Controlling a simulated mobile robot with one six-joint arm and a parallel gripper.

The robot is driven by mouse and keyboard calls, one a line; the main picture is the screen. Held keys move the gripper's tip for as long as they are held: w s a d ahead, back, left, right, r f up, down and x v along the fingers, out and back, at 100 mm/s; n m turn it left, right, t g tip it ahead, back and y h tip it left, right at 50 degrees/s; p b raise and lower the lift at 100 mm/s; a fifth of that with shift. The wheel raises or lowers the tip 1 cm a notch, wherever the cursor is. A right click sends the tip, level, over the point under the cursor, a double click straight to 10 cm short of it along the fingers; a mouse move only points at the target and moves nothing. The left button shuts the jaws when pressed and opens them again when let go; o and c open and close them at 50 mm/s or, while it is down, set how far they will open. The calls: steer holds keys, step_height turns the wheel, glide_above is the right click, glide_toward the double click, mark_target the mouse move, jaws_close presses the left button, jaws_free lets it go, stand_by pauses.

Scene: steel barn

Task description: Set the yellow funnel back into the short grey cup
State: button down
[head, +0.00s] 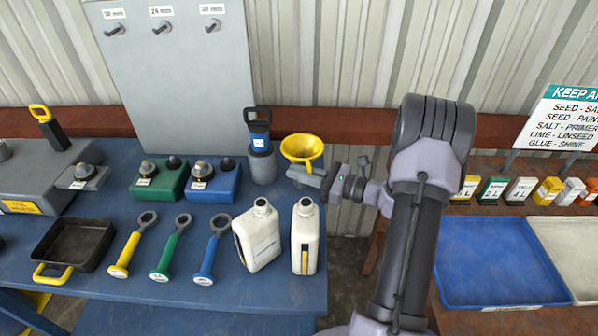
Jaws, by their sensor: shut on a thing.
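The yellow funnel (301,148) is at the back right corner of the blue table, its wide mouth facing up and tilted a little toward me. My gripper (300,176) comes in from the right, just below the funnel's bowl, and is shut on the funnel. The jaws hide the funnel's lower part and spout. A grey cup (262,168) stands just left of the funnel, with a blue and black handled thing (260,131) upright in it. I cannot tell whether another cup is hidden behind the gripper.
Two white jugs (257,237) (304,240) stand in front of the gripper. Green (160,182) and blue (215,184) blocks lie to the left. The blue table (190,290) ends near the jugs; a gap separates it from the bench with the blue tray (495,262).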

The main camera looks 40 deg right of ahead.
steer(key=shift+f+b, duration=0.75)
steer(key=shift+f, duration=0.3)
steer(key=c, duration=1.4)
jaws_free()
steer(key=shift+s+d, duration=0.1)
steer(key=p+v, duration=0.3)
steer(key=v, duration=1.4)
steer(key=shift+s, duration=0.1)
